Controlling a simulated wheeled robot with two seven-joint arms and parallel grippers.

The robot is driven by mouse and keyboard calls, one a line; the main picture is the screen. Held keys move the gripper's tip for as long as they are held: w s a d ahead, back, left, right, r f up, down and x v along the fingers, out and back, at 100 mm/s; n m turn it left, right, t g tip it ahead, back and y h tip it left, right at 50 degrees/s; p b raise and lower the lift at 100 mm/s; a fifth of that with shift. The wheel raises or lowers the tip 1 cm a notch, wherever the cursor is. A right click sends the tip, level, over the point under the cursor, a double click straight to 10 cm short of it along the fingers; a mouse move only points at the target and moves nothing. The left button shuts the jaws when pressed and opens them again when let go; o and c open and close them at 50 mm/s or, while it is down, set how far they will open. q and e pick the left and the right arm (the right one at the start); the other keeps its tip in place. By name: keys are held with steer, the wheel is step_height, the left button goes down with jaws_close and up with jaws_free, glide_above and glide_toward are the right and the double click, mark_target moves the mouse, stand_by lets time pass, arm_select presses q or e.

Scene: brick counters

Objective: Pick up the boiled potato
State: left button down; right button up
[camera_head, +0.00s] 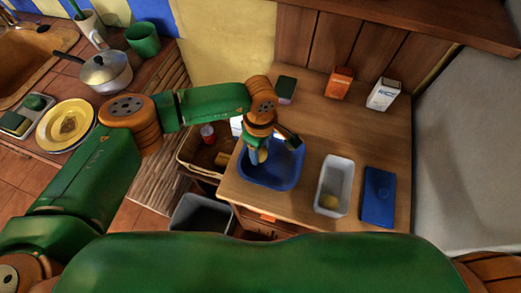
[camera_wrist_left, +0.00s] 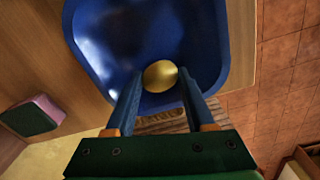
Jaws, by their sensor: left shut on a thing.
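The boiled potato (camera_wrist_left: 160,76) is a round yellow thing, seen in the left wrist view inside the blue basin (camera_wrist_left: 160,20). My left gripper (camera_wrist_left: 159,82) is shut on it, one blue fingertip at each side. In the head view my left gripper (camera_head: 256,158) reaches down into the blue basin (camera_head: 285,180), and the potato is hard to make out there. Whether it touches the basin's bottom I cannot tell. My right gripper is not in view.
A white tray (camera_head: 322,188) with a yellowish lump and a blue flat box (camera_head: 378,197) stand right of the basin. Orange (camera_head: 341,81) and white (camera_head: 383,95) cartons and a sponge (camera_head: 287,89) stand behind. A grey bin (camera_head: 200,214) is below, left.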

arm_select(q)
step_height(320, 180, up, 3)
steer(key=shift+f+b, duration=0.1)
steer(key=shift+b, duration=0.25)
steer(key=s+d+r+b, duration=0.2)
steer(key=s+r, duration=0.3)
steer(key=s, duration=0.1)
steer(key=s+d+r+b, duration=0.3)
steer(key=s+r, duration=0.2)
steer(key=s, duration=0.2)
steer(key=shift+d+b, duration=0.3)
steer(key=shift+d, duration=0.05)
steer(key=shift+w, duration=0.1)
